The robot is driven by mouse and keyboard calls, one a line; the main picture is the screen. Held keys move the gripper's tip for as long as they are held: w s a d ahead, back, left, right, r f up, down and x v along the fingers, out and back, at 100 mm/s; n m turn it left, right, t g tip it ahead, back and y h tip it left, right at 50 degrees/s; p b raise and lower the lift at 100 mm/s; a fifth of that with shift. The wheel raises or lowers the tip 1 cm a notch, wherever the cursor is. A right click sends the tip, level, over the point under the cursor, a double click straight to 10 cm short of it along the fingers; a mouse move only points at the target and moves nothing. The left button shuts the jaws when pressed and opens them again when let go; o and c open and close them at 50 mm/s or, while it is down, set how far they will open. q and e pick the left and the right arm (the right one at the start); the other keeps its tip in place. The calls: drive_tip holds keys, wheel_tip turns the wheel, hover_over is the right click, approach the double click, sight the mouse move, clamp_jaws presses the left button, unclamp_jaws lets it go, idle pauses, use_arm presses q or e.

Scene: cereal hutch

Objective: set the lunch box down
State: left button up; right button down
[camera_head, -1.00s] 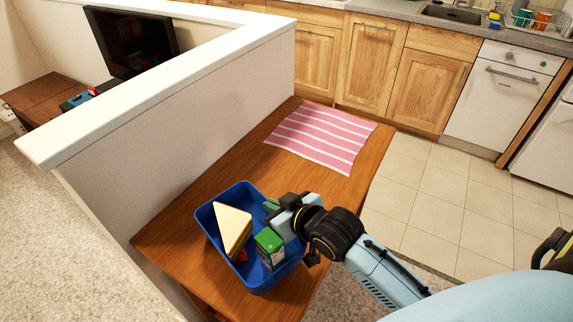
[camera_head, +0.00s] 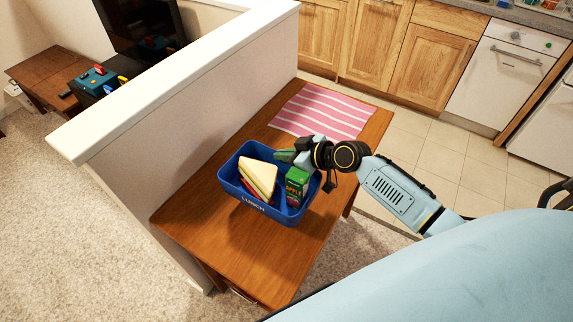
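The blue lunch box (camera_head: 232,184), marked LUNCH on its front wall, is over the wooden table (camera_head: 190,229), upright or nearly so. A sandwich wedge (camera_head: 259,178) leans in its left part. A green apple juice carton (camera_head: 296,187) stands in its right part. My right gripper (camera_head: 294,156) is at the back right rim and looks shut on it; the fingertips are partly hidden. My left gripper is out of view.
A pink and white striped mat (camera_head: 322,111) lies at the far end of the table. A low white-topped wall (camera_head: 190,75) runs along the table's left side. Bare tabletop shows in front of the box. Kitchen cabinets (camera_head: 375,45) stand beyond.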

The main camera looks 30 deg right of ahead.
sight(286, 169)
drive_tip(key=shift+w+f+b, duration=0.1)
drive_tip(key=shift+f+b, duration=0.55)
drive_tip(key=shift+f, duration=2.25)
drive_tip(key=c, duration=1.7)
unclamp_jaws()
drive_tip(key=shift+f, duration=0.15)
drive_tip(key=shift+s+d+r, duration=0.15)
drive_tip(key=shift+s+r, duration=0.05)
drive_tip(key=shift+s, duration=0.1)
drive_tip(key=v, duration=1.1)
drive_tip(key=shift+s+r, duration=0.1)
drive_tip(key=shift+s, duration=0.1)
